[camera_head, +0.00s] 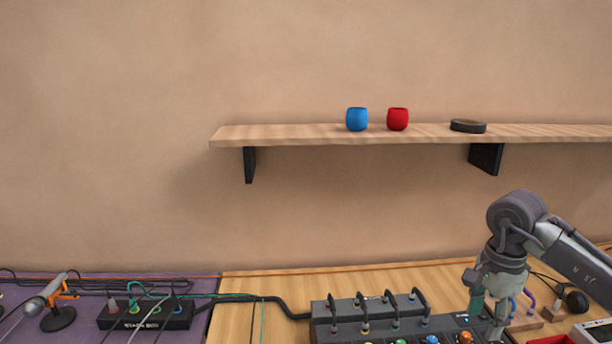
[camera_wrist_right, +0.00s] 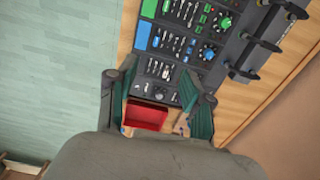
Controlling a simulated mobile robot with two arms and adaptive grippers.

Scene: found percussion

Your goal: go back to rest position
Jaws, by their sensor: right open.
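My right gripper (camera_head: 486,312) hangs at the lower right of the head view, its arm coming in from the right. It is over the right end of the black mixer (camera_head: 345,326). In the right wrist view the gripper (camera_wrist_right: 158,108) has its two green-padded fingers apart with nothing held between them. Beyond the fingers are the mixer (camera_wrist_right: 185,45), with its rows of controls, and a small red tray (camera_wrist_right: 146,115) on the wooden table. My left gripper is not in view.
A wooden shelf (camera_head: 290,135) on the wall holds a blue cup (camera_head: 357,119), a red cup (camera_head: 398,119) and a dark round disc (camera_head: 468,126). A microphone (camera_head: 45,298) and a black stage box (camera_head: 146,315) with cables are on the purple surface (camera_head: 205,284) at left.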

